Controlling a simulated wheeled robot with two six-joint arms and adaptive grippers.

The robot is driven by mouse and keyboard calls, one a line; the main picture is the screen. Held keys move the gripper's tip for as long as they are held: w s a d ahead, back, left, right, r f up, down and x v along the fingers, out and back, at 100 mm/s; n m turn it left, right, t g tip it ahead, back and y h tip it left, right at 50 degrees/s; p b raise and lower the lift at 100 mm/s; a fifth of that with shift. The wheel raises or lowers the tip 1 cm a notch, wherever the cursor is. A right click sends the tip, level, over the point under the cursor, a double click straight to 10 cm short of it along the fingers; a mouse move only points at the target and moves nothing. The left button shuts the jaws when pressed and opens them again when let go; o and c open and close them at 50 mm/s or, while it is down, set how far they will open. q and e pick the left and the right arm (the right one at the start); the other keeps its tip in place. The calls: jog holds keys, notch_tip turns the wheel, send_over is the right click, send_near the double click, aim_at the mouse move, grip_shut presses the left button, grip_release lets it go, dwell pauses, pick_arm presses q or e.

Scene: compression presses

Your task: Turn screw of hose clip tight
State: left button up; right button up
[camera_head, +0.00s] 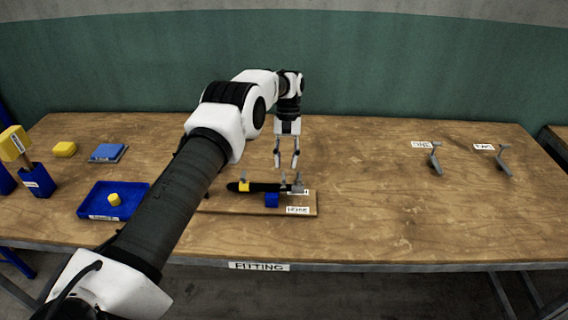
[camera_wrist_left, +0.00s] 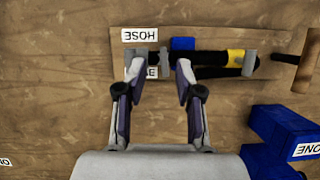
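A black hose (camera_head: 265,187) lies across a blue block (camera_head: 271,200) on a wooden board (camera_head: 225,207) labelled HOSE. It has a yellow band (camera_head: 244,187) towards its left end and grey metal (camera_head: 298,188) at its right end. In the left wrist view a thin grey clip-like piece (camera_wrist_left: 163,60) shows on the hose (camera_wrist_left: 205,58), between the fingertips. My left gripper (camera_head: 287,178) points down over the hose's right end. Its fingers (camera_wrist_left: 160,75) stand apart, with a clear gap between them. I cannot tell the screw apart or whether a finger touches it. My right gripper is out of view.
A blue tray (camera_head: 132,201) holding a yellow piece (camera_head: 114,199) sits left of the board. Further left are a yellow block (camera_head: 65,149), a blue pad (camera_head: 108,152) and a blue holder (camera_head: 36,180). Two grey levers (camera_head: 435,160) (camera_head: 503,160) stand at right. The table between is clear.

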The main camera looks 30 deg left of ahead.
aim_at(284, 175)
pick_arm(q)
jog(key=shift+a+r+n+t+y+b, duration=0.25)
jog(key=shift+r+n+t+y+b, duration=0.25)
jog(key=shift+b, duration=0.3)
jog(key=shift+s+r+t+y+b, duration=0.3)
jog(key=shift+r+t+y, duration=0.15)
jog(key=shift+t, duration=0.45)
jog(key=shift+s+d+r+n+t, duration=0.15)
jog(key=shift+s+r+n+t, duration=0.05)
jog(key=shift+r+n+t, duration=0.1)
jog(key=shift+s+r, duration=0.1)
jog(key=shift+s, duration=0.1)
jog(key=shift+d+f, duration=0.1)
jog(key=shift+f, duration=0.2)
jog(key=f+p, duration=0.2)
jog(key=f, duration=0.4)
jog(key=shift+w+f, duration=0.1)
jog(key=shift+w, duration=0.1)
jog(key=shift+s+f, duration=0.1)
jog(key=shift+f, duration=0.35)
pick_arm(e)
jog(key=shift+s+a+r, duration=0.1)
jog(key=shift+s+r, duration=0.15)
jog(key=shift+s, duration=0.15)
